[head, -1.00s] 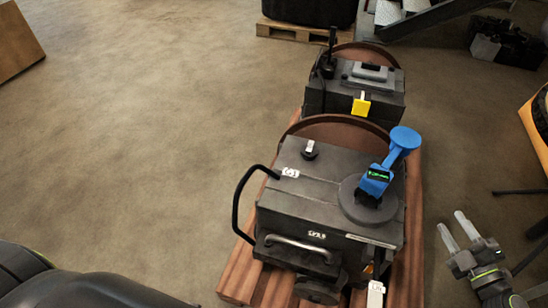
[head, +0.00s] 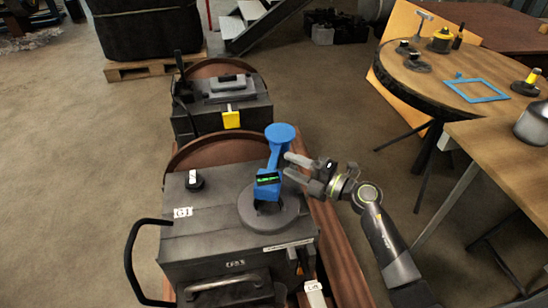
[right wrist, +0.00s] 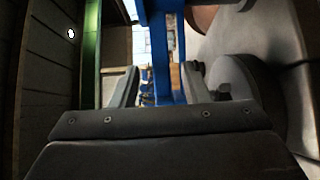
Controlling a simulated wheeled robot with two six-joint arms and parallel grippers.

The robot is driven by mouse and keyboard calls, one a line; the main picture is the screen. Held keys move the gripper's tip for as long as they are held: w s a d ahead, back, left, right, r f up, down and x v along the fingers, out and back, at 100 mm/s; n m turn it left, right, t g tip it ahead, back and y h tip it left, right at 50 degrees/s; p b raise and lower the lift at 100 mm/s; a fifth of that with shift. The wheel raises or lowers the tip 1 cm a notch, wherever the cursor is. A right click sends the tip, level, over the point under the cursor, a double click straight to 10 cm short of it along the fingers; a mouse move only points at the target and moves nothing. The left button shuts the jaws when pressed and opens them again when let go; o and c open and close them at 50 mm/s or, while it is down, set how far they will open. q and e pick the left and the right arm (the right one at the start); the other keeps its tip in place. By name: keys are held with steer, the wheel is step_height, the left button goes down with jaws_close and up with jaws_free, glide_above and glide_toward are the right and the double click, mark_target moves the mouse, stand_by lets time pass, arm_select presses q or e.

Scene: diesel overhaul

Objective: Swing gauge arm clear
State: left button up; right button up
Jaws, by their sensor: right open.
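The blue gauge arm (head: 274,160) stands on a round dark base (head: 249,209) on top of the nearer grey machine block (head: 200,235). It has a blue disc at its upper end and a small lit green display low down. My right gripper (head: 286,166) is open, with its fingertips at the right side of the arm. In the right wrist view, the blue arm (right wrist: 160,50) shows upright beyond and between the two fingers (right wrist: 158,85). I cannot tell whether they touch it. My left gripper is not in view.
A second block (head: 215,110) with a yellow tag stands behind on the same pallet. A round wooden table (head: 440,85) with tools and a blue frame (head: 481,90) is at the right, with a wooden bench (head: 500,150) nearer. Floor at the left is clear.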

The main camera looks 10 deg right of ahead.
mark_target(274, 158)
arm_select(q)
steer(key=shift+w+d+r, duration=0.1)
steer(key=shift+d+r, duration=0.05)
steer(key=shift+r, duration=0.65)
arm_select(e)
steer(key=shift+x, duration=3.1)
steer(key=shift+c, duration=0.3)
steer(key=shift+f, duration=0.1)
jaws_close()
